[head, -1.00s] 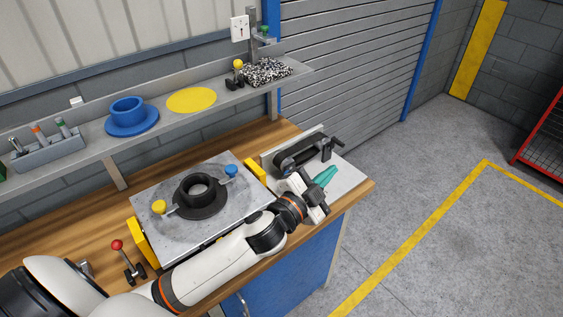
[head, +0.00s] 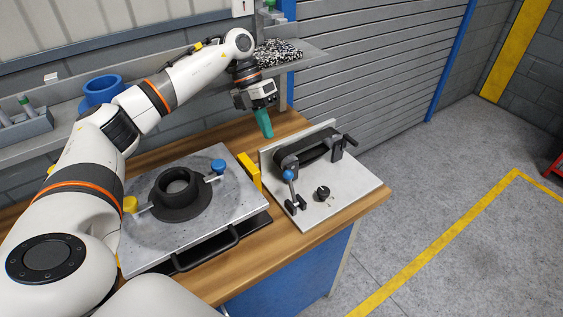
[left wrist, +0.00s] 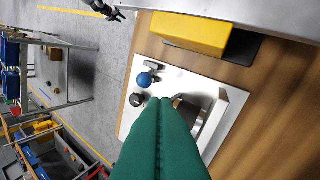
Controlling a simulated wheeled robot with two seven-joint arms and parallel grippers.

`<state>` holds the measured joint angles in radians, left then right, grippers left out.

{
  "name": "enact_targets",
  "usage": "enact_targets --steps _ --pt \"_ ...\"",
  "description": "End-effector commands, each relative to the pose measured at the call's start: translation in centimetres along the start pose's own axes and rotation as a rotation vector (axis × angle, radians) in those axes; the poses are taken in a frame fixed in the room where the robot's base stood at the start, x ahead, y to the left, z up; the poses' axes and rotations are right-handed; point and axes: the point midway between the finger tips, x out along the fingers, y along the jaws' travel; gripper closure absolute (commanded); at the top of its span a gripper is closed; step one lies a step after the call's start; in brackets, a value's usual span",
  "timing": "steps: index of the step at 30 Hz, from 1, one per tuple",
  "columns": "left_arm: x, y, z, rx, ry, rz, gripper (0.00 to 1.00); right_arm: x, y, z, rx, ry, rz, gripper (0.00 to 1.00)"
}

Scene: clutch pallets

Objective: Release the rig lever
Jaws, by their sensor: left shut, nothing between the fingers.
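The rig is a pale plate (head: 335,190) at the right end of the bench, with a dark belt-like assembly (head: 308,148) along its back. The rig lever (head: 289,176) has a blue ball knob and a black base; it stands nearly upright, leaning slightly. In the left wrist view the blue knob (left wrist: 144,80) shows just beyond the fingertips. My left gripper (head: 265,134), with teal fingers, is shut and empty, raised behind and left of the lever and apart from it. The fingers also fill the lower middle of the left wrist view (left wrist: 164,108).
A black knob (head: 323,193) stands on the plate right of the lever. A yellow block (head: 249,170) separates the rig from a grey pallet (head: 228,206) holding a dark ring (head: 180,206). A shelf (head: 310,52) runs behind. Open floor lies right.

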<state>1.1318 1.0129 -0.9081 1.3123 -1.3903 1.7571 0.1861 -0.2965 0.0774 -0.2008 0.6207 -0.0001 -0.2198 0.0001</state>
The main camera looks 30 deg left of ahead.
Motion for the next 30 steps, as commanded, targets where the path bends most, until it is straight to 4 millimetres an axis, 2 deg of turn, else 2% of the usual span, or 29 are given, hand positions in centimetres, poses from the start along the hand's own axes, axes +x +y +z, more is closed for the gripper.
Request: enact_targets --steps 9,14,17,25,30 --pt "-0.4 -0.4 0.3 -0.008 -0.012 -0.013 1.00 0.0 -0.2 -0.5 -0.001 0.007 -0.003 0.64" --pt "0.3 -0.3 0.3 -0.007 -0.014 -0.012 1.00 -0.3 -0.3 -0.5 -0.001 0.007 -0.004 0.64" --pt "1.6 -0.3 0.4 -0.008 -0.016 -0.012 1.00 -0.8 -0.3 -0.5 -0.001 0.007 -0.004 0.64" --pt "6.5 -0.2 0.5 -0.007 -0.017 -0.010 1.00 -2.5 -0.3 -0.3 -0.001 0.007 -0.004 0.64" --pt "8.7 -0.3 0.4 -0.006 -0.013 -0.011 1.00 -3.1 -0.3 -0.2 0.000 0.007 -0.004 0.64"
